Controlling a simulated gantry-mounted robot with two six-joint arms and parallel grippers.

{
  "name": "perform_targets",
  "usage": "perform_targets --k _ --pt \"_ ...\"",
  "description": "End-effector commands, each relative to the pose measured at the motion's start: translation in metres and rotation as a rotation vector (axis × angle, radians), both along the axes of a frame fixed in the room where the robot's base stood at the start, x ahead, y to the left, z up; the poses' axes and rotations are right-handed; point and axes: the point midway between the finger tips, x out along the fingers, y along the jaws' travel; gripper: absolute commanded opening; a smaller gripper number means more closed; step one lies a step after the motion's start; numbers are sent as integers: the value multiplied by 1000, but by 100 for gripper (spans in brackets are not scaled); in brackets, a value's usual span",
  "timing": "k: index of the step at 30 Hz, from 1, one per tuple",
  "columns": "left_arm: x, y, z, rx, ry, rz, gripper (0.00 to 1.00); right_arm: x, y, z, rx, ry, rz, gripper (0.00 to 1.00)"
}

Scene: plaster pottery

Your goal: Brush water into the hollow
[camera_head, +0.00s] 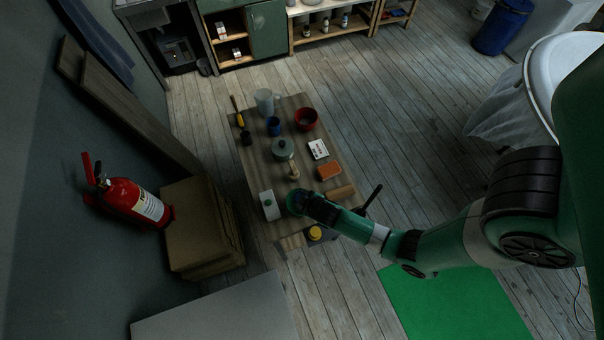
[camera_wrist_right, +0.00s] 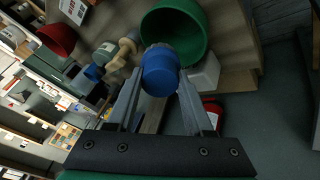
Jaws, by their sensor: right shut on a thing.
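My right gripper (camera_wrist_right: 158,82) is shut on a blue round-ended thing (camera_wrist_right: 160,72), seen end-on in the right wrist view. Whether it is a brush, I cannot tell; any bristles are hidden. A green bowl (camera_wrist_right: 178,28) lies just beyond it, its inside in view; whether they touch is unclear. In the head view my right gripper (camera_head: 298,203) is over the near part of the low table, where the wrist hides most of what it holds. A blue mug (camera_head: 273,126) stands farther back. My left gripper is not in view.
On the table (camera_head: 262,160) stand a red bowl (camera_head: 306,119), a pale jug (camera_head: 266,101), a lidded grey-green pot (camera_head: 283,149), a white card (camera_head: 318,149), an orange block (camera_head: 328,171) and a white box (camera_head: 269,206). A fire extinguisher (camera_head: 136,199) is to the left.

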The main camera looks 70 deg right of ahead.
Motion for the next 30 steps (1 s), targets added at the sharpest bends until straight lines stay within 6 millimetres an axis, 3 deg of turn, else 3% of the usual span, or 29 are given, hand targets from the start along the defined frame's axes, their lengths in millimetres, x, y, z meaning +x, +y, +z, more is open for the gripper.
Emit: perform_targets --k 1,18,30 --pt "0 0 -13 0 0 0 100 0 0 -13 0 -1 0 0" --pt "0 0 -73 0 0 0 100 0 0 -78 -1 -1 1 0" --pt "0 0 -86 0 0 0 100 -3 0 -95 0 9 -1 0"
